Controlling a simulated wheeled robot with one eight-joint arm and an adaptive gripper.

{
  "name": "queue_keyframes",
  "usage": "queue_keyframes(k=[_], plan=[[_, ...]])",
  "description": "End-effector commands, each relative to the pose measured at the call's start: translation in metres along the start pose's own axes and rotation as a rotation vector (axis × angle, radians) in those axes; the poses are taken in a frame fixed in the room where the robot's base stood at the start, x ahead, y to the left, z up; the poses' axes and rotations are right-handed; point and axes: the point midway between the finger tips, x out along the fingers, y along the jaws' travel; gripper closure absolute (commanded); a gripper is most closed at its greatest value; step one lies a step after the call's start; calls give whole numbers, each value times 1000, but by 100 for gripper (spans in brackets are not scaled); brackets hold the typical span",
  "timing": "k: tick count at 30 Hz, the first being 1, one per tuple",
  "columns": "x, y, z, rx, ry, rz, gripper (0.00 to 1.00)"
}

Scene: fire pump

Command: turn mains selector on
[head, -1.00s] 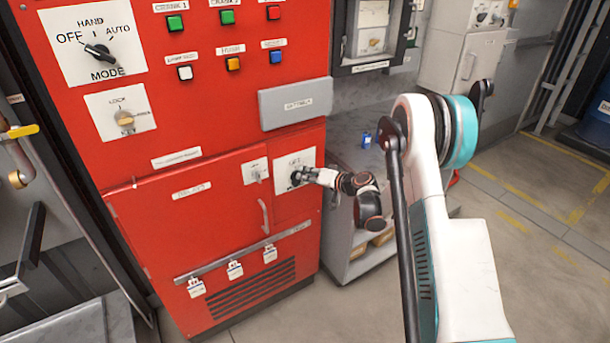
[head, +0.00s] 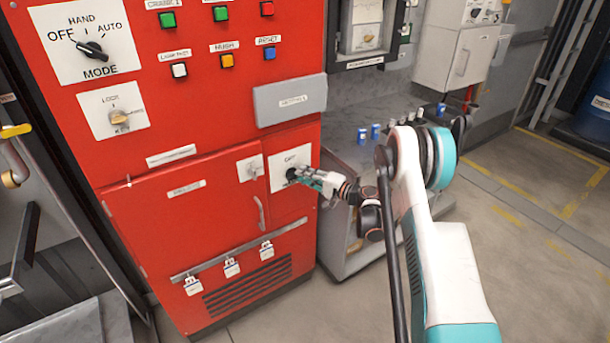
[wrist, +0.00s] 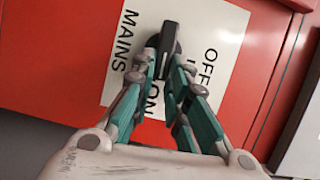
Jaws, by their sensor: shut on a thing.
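The mains selector is a black knob (wrist: 169,38) on a white plate (wrist: 221,25) marked OFF, ON and MAINS, which appears turned sideways in the wrist view. In the head view the plate (head: 291,158) sits at the lower right of the red cabinet. My gripper (wrist: 166,50) is shut on the knob, with one finger on each side of it. The knob's upper end shows in the wrist view; its lower part is hidden between the fingers, so I cannot tell which mark it points to. My gripper (head: 296,176) also reaches the plate from the right in the head view.
A smaller switch plate (head: 250,168) is just left of the selector. A door handle (head: 260,213) and a rail with several tags (head: 230,250) are below. A grey box (head: 290,100) juts out above.

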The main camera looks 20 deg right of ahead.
Motion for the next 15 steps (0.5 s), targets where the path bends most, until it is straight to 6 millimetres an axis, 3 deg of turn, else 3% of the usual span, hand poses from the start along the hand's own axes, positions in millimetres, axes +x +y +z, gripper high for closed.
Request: queue_keyframes(k=[15], plan=[[-1, 3, 0, 62, 1, -24, 100]])
